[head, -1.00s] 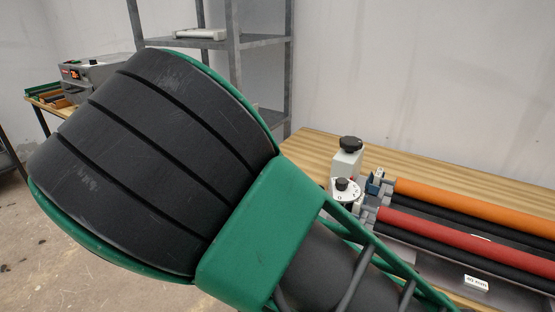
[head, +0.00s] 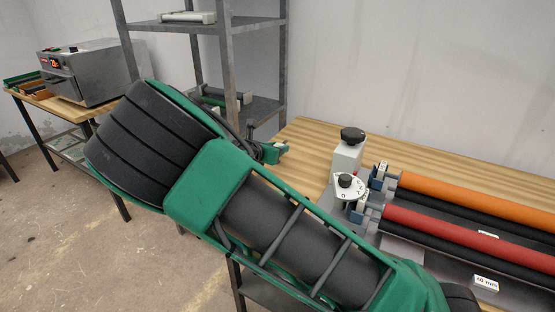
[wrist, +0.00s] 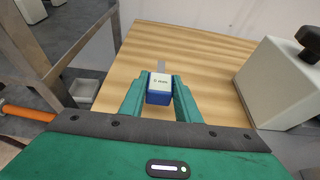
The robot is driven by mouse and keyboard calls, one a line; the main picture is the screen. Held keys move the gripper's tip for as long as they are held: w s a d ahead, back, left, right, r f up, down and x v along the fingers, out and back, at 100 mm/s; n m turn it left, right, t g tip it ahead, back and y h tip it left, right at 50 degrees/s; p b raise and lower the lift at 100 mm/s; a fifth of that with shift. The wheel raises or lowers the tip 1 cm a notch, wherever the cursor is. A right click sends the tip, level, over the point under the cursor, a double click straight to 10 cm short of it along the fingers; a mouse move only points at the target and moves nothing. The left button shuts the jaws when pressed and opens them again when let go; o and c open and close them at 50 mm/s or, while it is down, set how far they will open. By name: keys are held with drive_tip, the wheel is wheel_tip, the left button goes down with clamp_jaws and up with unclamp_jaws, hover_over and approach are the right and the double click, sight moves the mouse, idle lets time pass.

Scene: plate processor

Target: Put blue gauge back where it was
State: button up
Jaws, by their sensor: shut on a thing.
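The blue gauge (wrist: 158,98) is a small block with a white, lettered label on top, and a thin grey strip shows just beyond it. My gripper (wrist: 160,84) has its two green fingers shut on the block's sides, over the wooden table. The wrist view does not show clearly whether the block touches the wood. In the head view my gripper (head: 277,152) is partly hidden behind my arm, left of the roller machine, and the gauge cannot be made out there.
The roller machine has a white box with a black knob (head: 350,150), a dial (head: 347,187), an orange roller (head: 470,203) and a red roller (head: 455,238). A grey metal shelf (head: 228,60) stands behind. Bare wooden tabletop (head: 310,135) lies left of the white box.

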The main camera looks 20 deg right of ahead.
drive_tip(key=shift+w+d+f, duration=0.25)
drive_tip(key=shift+f, duration=2)
drive_tip(key=o, duration=1.2)
drive_tip(key=shift+c, duration=0.2)
drive_tip(key=shift+a, duration=0.1)
drive_tip(key=v, duration=1.1)
drive_tip(key=shift+s+a, duration=0.2)
drive_tip(key=shift+s+a+r, duration=0.15)
drive_tip(key=shift+s, duration=0.05)
